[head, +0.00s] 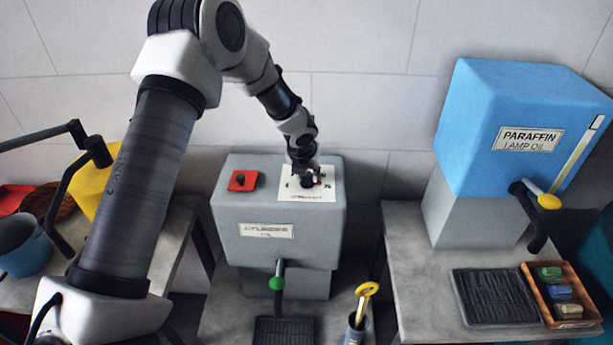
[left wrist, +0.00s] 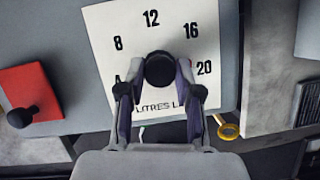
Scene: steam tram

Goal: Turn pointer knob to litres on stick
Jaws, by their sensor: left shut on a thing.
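A black round pointer knob (left wrist: 160,70) sits on a white dial card (left wrist: 108,32) marked 4, 8, 12, 16 and 20, with partly hidden "LITRES" lettering below. The card (head: 308,196) is on top of the grey cylinder oil tank (head: 232,218). My left gripper (head: 305,180) reaches down onto the knob. In the left wrist view its two fingers (left wrist: 160,82) are closed on either side of the knob. Which number the pointer faces I cannot tell. A yellow ring handle (head: 367,289), perhaps the stick's, stands up from a grey container in front. My right gripper is not in view.
A red plate with a black knob (head: 242,180) is left of the card. A green-handled tap (head: 277,283) is below. The blue paraffin tank (head: 480,110) stands right, near a black ribbed tray (head: 494,298) and a box of blocks (head: 527,276). A blue bucket (head: 25,250) stands left.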

